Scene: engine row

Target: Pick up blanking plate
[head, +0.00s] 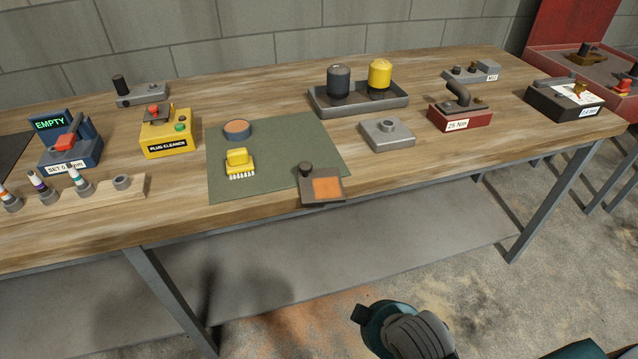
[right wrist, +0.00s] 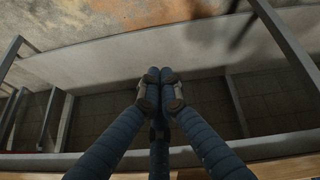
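A flat dark grey plate with a black knob and an orange square on top, which I take to be the blanking plate (head: 309,198), lies at the front edge of the workbench. Its far part rests on the green mat (head: 275,178), and its near part sticks out a little past the bench edge. In the right wrist view my right gripper (right wrist: 161,82) has its blue fingers brought together at the tips, with nothing seen between them. It is away from the plate, over the lower shelf and floor. My left gripper is in neither view.
On the mat are a yellow brush (head: 238,160) and a round tin (head: 237,129). A grey square block (head: 387,133) stands right of it. A tray (head: 360,107) holds a black and a yellow cylinder. A grey lower shelf (head: 400,245) runs under the wooden bench.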

